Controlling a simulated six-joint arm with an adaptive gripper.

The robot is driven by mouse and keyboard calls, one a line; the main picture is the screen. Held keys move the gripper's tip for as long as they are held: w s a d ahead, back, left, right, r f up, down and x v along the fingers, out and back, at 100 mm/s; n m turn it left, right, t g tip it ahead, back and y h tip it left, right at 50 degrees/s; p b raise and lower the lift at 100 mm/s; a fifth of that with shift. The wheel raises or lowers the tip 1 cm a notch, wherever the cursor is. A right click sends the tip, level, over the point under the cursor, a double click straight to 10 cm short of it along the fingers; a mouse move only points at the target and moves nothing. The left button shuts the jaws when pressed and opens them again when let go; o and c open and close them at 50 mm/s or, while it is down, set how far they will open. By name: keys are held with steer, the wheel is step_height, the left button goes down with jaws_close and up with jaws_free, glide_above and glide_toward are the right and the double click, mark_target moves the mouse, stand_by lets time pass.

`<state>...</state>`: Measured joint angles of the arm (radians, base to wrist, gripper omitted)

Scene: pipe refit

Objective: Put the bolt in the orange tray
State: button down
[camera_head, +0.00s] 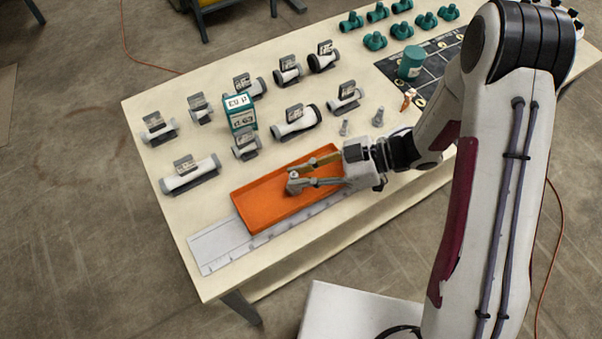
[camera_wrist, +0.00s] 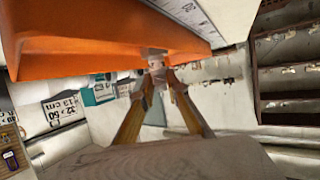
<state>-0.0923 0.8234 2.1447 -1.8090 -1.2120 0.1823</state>
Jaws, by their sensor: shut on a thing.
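My gripper (camera_head: 302,176) is over the orange tray (camera_head: 262,215), towards its right half. Its fingers are shut on a small grey bolt (camera_head: 293,176), whose end shows at the fingertips. In the wrist view the bolt (camera_wrist: 154,57) sits between the fingertips, just in front of the tray (camera_wrist: 75,40). It appears to be above the tray floor; I cannot tell whether it touches. The visible tray floor looks empty; part is hidden by the fingers.
Two more bolts (camera_head: 378,117) stand on the table right of the tray. White pipe pieces with labels (camera_head: 296,121) and a teal box (camera_head: 239,112) stand behind it. A grey ruler strip (camera_head: 222,245) lies along the tray's front. A green cylinder (camera_head: 411,63) stands on a dark mat.

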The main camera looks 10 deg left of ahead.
steer(key=shift+f, duration=0.15)
steer(key=c, duration=2)
jaws_free()
steer(key=shift+v, duration=0.85)
steer(key=v, duration=1)
steer(key=shift+w+d, duration=0.1)
steer(key=shift+d, duration=0.05)
steer(key=shift+w+r, duration=0.1)
steer(key=shift+r, duration=0.15)
